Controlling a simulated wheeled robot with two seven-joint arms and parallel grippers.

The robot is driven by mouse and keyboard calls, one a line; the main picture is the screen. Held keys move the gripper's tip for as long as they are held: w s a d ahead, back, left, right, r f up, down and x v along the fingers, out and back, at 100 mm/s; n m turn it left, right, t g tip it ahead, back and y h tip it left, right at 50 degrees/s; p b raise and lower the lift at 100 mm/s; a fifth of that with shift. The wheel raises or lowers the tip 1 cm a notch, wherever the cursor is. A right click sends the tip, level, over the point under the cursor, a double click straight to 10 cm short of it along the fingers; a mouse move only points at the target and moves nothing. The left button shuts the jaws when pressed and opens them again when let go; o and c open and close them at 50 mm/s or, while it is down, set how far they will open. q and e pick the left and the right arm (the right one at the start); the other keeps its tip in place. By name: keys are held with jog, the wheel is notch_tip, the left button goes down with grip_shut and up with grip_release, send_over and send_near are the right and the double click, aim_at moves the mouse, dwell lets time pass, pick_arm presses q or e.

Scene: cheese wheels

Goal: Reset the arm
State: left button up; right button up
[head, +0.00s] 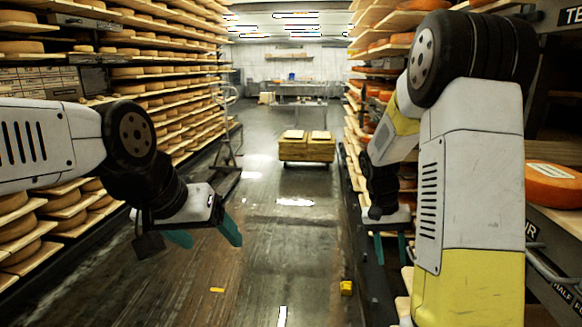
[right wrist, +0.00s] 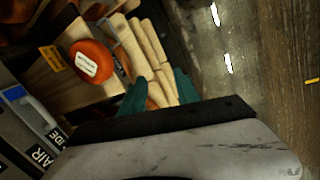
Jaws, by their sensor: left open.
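My left arm comes in from the left in the head view. Its gripper (head: 207,238) hangs over the aisle floor, with its two teal fingers apart and nothing between them. My right arm, white and yellow, stands bent at the right. Its gripper (head: 390,248) points down beside the right-hand shelves, partly behind the arm. In the right wrist view the two teal fingers of the right gripper (right wrist: 160,92) are spread apart. Wooden boards show beyond them, and I see nothing held.
Shelves of cheese wheels (head: 135,90) line the left side. An orange cheese wheel (head: 553,185) lies on a right-hand shelf and also shows in the right wrist view (right wrist: 92,62). A cart (head: 307,149) stands down the aisle. Small yellow items (head: 346,288) lie on the otherwise open floor.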

jog(key=s+a+r+n+t+y, duration=0.2)
jog(key=s+a+r+t, duration=0.2)
jog(key=s+r, duration=0.4)
jog(key=s+a+r+n+t+y, duration=0.2)
jog(key=s+a+r+t, duration=0.1)
jog(key=s+a+r, duration=0.4)
jog(key=shift+s+r+t+y, duration=0.4)
jog(key=shift+s+r, duration=0.3)
jog(key=shift+r, duration=0.35)
jog(key=shift+a, duration=0.1)
